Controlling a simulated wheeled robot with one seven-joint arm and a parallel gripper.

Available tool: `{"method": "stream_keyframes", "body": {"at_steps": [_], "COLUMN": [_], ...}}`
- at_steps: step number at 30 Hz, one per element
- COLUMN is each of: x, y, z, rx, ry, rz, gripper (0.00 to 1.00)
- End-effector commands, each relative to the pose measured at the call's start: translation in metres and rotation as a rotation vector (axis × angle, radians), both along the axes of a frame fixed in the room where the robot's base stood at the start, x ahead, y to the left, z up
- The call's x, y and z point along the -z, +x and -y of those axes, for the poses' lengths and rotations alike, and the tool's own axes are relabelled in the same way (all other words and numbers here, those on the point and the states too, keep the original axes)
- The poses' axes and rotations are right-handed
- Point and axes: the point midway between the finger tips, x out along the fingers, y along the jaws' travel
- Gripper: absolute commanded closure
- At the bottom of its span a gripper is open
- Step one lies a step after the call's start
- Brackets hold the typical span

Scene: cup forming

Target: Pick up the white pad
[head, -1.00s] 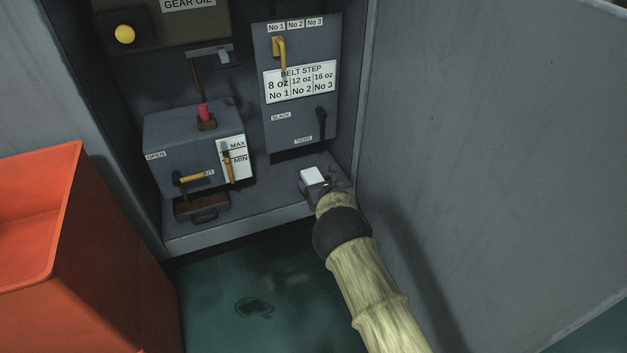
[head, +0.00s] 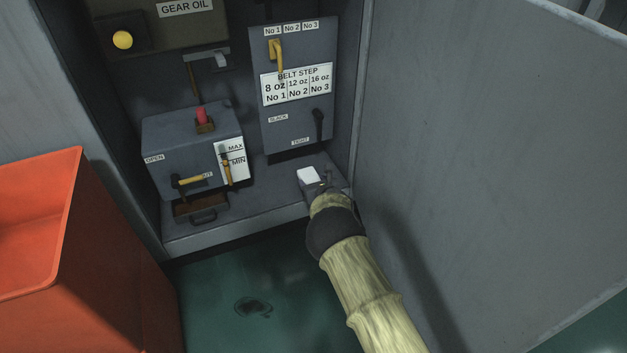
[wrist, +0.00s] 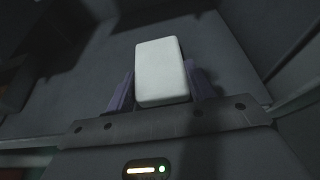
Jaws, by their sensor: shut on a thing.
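The white pad (head: 308,175) is a small pale block with rounded edges at the right end of the cabinet's bottom shelf. It also shows in the wrist view (wrist: 160,70). My gripper (head: 313,184) reaches it from the front. In the wrist view my gripper's two purplish fingers (wrist: 157,92) stand on either side of the pad's near part, shut on it. The pad's top and near face show; its underside is hidden, so I cannot tell whether it touches the shelf.
The cabinet shelf (head: 240,217) is bare left of the pad. A grey box with yellow and red handles (head: 190,150) and a drawer below stand at left. A lever panel (head: 293,125) is behind. A grey door (head: 490,150) stands close at right; an orange bin (head: 90,250) at left.

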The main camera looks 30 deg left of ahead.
Motion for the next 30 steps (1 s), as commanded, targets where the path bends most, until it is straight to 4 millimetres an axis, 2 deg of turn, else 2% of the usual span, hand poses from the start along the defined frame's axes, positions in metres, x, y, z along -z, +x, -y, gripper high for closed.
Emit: {"method": "stream_keyframes", "body": {"at_steps": [1, 3, 11, 12, 20, 30], "x": [-0.016, -0.028, -0.068, -0.069, -0.067, -0.066], "y": [0.001, 0.001, 0.000, -0.005, -0.066, -0.157], "z": [0.000, 0.000, -0.002, -0.003, -0.012, -0.029], "rx": [0.001, 0.001, -0.003, -0.004, -0.002, -0.003], "ry": [0.001, 0.001, 0.000, -0.002, -0.004, -0.003], "rz": [0.002, 0.002, 0.003, -0.001, 0.000, 0.001], "gripper": [0.68, 0.68, 0.68, 0.68, 0.68, 0.68]}}
